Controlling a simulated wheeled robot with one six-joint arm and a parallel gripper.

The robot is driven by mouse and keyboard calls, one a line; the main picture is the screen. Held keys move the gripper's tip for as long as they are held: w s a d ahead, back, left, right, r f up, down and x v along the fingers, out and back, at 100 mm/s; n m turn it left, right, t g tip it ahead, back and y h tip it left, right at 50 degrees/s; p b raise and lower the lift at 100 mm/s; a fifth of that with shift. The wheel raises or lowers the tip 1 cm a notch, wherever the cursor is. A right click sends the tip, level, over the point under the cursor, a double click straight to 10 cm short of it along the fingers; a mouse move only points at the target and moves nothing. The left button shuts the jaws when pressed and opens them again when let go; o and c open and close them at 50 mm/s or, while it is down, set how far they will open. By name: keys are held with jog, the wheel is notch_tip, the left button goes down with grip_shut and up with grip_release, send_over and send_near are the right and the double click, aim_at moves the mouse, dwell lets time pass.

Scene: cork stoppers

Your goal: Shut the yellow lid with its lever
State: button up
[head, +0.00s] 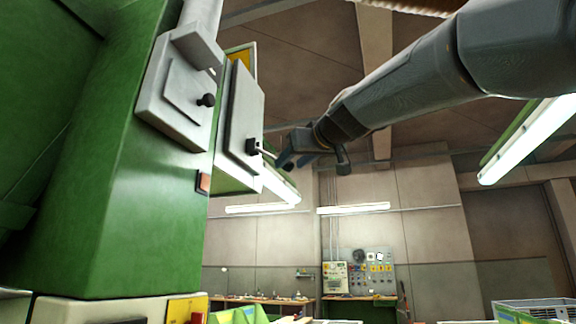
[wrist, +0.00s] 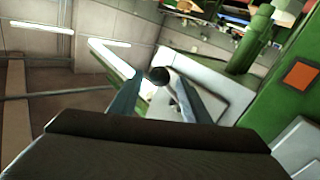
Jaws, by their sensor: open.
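A tall green machine (head: 110,200) fills the left of the head view. A pale grey panel (head: 243,125) on it has a black lever part (head: 253,147) with a thin rod reaching toward my gripper (head: 288,162). A yellow piece (head: 247,57) shows behind the panel's top; I cannot tell if it belongs to the lid. In the wrist view a round black knob (wrist: 160,75) lies ahead of and between my gripper's open blue-grey fingers (wrist: 160,98), before the pale panel (wrist: 208,85). I cannot tell whether they touch.
A second grey box (head: 182,92) with a black knob (head: 206,100) sits nearer on the machine. My arm comes from the upper right. A workbench (head: 262,301) and tool board (head: 358,272) stand far back.

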aim_at(290, 163)
jog(key=shift+p+x, duration=0.5)
jog(key=shift+x, duration=1.2)
grip_shut()
